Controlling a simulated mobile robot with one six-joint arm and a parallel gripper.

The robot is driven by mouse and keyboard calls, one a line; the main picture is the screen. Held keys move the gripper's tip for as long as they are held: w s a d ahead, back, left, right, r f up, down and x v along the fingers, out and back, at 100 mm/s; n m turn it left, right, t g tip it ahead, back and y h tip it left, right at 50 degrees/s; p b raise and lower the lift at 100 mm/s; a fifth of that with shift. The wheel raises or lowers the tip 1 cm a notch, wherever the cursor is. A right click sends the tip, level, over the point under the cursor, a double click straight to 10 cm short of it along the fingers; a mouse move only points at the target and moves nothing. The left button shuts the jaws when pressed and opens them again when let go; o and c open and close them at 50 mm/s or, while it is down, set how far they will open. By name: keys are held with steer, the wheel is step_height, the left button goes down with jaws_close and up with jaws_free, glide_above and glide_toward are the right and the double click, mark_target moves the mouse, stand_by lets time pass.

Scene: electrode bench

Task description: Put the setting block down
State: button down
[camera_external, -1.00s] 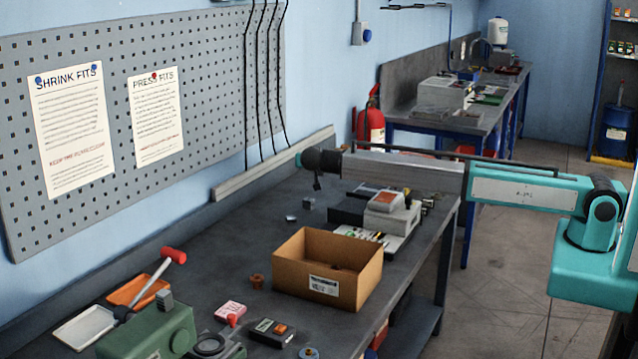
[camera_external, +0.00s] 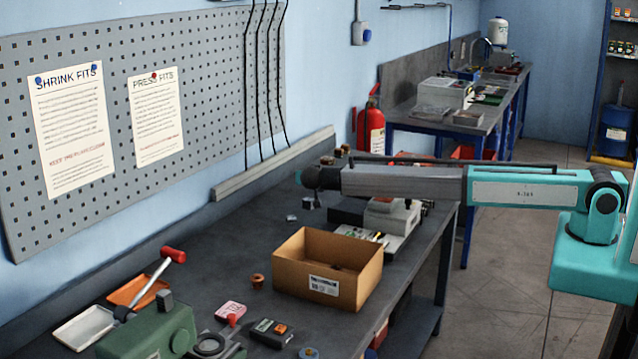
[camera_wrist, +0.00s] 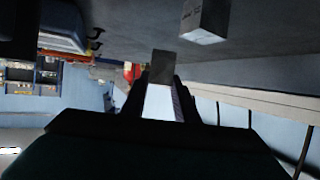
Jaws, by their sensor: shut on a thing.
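My gripper (camera_wrist: 160,84) is shut on a small grey block, the setting block (camera_wrist: 161,67), which shows between the fingertips in the wrist view. In the external view my gripper (camera_external: 314,190) is low over the far left part of the bench, beyond the cardboard box. A second grey block (camera_wrist: 206,20) stands on the bench close beside the held one in the wrist view. In the external view the gripper partly covers this spot, and I cannot tell the two blocks apart there. Whether the held block touches the bench is not clear.
A small metal piece (camera_external: 291,218) lies on the bench nearby. The open cardboard box (camera_external: 300,275) stands nearer the camera. A grey device (camera_external: 392,216) is to the right, under my arm. The bench (camera_external: 240,240) has clear room left of the box.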

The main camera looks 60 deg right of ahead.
steer(key=shift+f+p, duration=0.65)
steer(key=shift+f, duration=1.15)
steer(key=shift+f, duration=0.1)
steer(key=c, duration=1.4)
jaws_free()
steer(key=b+v, duration=0.3)
steer(key=v, duration=0.7)
steer(key=shift+a+r+b, duration=0.2)
steer(key=shift+a+b, duration=0.1)
steer(key=shift+b, duration=0.05)
steer(key=shift+s+a+r, duration=0.3)
steer(key=shift+a+r, duration=0.05)
steer(key=shift+a, duration=0.2)
